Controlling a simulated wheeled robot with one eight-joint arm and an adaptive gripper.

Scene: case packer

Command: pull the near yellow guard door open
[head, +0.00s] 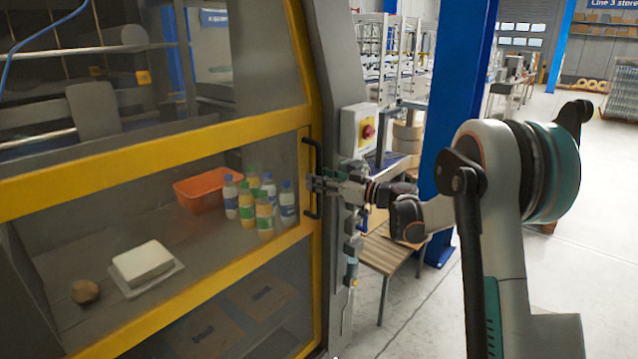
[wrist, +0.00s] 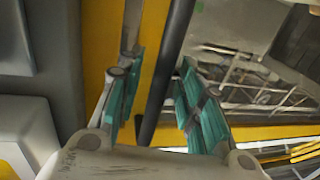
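The near yellow guard door (head: 150,151) has clear panels and a yellow frame, and it looks shut against the grey machine post. Its black upright handle (head: 317,147) is on the door's right edge. My gripper (head: 316,184) is at the handle's middle height, reaching in from the right. In the wrist view, the black handle bar (wrist: 168,65) runs between the two teal-padded fingers of my gripper (wrist: 158,100). The fingers are apart, with visible gaps on both sides of the bar. The head view shows the fingertips too small to tell contact.
A grey control box with a red button (head: 367,131) is on the post just right of the handle. Bottles (head: 264,212) and an orange tray (head: 205,190) are behind the door panel. Floor at right is clear.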

